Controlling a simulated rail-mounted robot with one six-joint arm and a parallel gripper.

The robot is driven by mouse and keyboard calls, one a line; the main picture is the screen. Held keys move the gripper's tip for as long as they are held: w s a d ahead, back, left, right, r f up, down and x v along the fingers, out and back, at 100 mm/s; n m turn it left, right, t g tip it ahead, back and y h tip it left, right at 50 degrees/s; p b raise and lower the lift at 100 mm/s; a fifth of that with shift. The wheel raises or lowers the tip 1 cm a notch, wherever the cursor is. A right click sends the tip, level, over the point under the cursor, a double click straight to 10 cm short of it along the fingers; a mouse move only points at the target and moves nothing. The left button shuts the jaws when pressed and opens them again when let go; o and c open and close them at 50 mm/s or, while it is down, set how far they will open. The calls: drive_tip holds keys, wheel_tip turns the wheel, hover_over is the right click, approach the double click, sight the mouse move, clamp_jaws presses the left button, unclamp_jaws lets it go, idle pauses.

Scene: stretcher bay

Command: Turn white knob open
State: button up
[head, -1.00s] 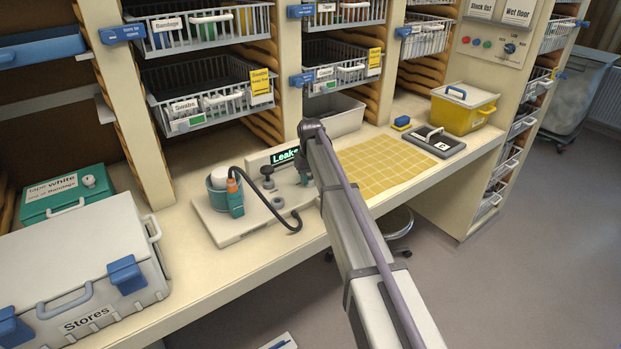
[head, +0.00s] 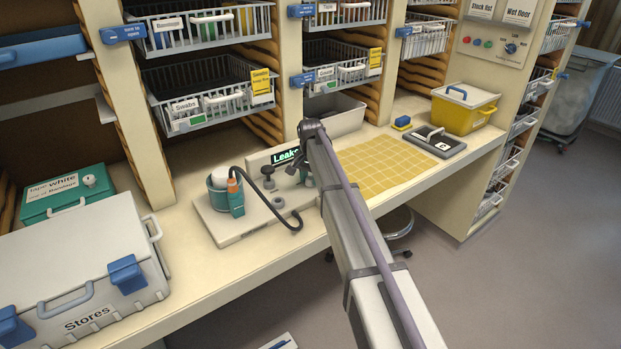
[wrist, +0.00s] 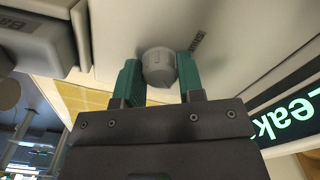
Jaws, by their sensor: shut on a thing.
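A pale grey-white knob (wrist: 159,68) shows in the wrist view, close to the lit "Leak" display (wrist: 287,115). My gripper (wrist: 158,72) is shut on it, with one teal finger on each side. In the head view the "Leak" display (head: 285,157) stands at the back of a pale test board (head: 226,229) on the counter. My gripper (head: 308,180) is at the board's right end, partly hidden by my arm. The held knob cannot be made out in the head view.
A teal device with a black hose (head: 292,228) sits on the board, beside a dark knob (head: 268,171). A yellow gridded mat (head: 385,168) lies to the right. A grey Stores case (head: 75,262) and a green box (head: 66,195) stand left. Wire baskets (head: 210,102) hang above.

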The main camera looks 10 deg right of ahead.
sight(311, 179)
drive_tip(key=shift+m, duration=0.3)
drive_tip(key=o, duration=0.9)
wheel_tip(311, 179, up, 11)
drive_tip(key=p, duration=1)
drive_tip(key=shift+f+p, duration=0.1)
drive_tip(key=shift+p, duration=0.3)
drive_tip(key=s+n, duration=0.2)
drive_tip(key=s, duration=1.1)
drive_tip(key=s+f+n+b, duration=0.1)
drive_tip(key=s+n, duration=0.2)
drive_tip(key=s, duration=1)
drive_tip(key=s+f+n+b, duration=0.1)
drive_tip(key=s+n, duration=0.1)
drive_tip(key=s, duration=1.1)
drive_tip(key=shift+n, duration=0.4)
